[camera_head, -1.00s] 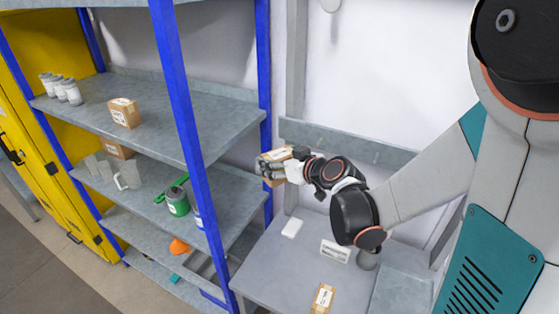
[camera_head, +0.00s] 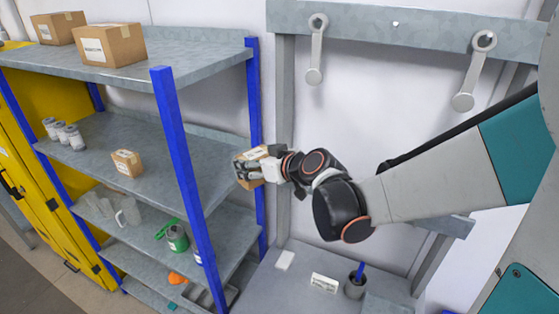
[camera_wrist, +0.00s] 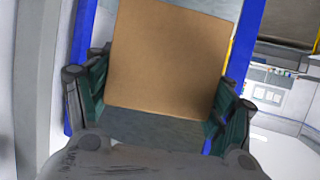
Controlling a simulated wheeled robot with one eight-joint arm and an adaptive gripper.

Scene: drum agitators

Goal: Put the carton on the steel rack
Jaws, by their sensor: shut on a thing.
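The carton (camera_head: 243,165) is a small brown box with a white label. My gripper (camera_head: 255,170) is shut on it and holds it in the air at the right end of the steel rack, by the right rear blue post. In the wrist view the carton (camera_wrist: 165,60) fills the space between the two dark fingers (camera_wrist: 160,110). The steel rack has grey shelves (camera_head: 185,150) and blue posts (camera_head: 185,165). A shelf surface (camera_wrist: 150,130) shows below the carton in the wrist view. Whether the carton touches the rack cannot be told.
Another small carton (camera_head: 127,162) and white bottles (camera_head: 63,133) stand on the rack's upper-middle shelf, whose right part is clear. Larger boxes (camera_head: 110,43) are on top. A green can (camera_head: 177,238) is lower. A bench (camera_head: 300,270) stands right, a yellow cabinet (camera_head: 40,215) left.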

